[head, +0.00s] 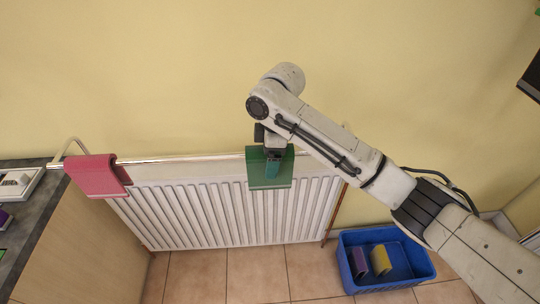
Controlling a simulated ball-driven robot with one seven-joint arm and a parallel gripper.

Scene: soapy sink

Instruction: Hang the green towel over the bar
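The green towel (284,180) is at the bar (200,157) above the radiator, near the bar's right part. Its front hangs down before the radiator's top, and a darker green part shows behind. It looks draped over the bar, but my gripper covers its upper middle. My gripper (272,155) points down right at the towel's top. Its fingertips are dark and small here, so I cannot tell whether they grip the cloth.
A pink towel (97,175) hangs over the bar's left end, by a dark counter (35,215). A white radiator (225,215) stands below the bar. A blue crate (400,283) with a purple and a yellow item is on the tiled floor at right. Bar between the towels is clear.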

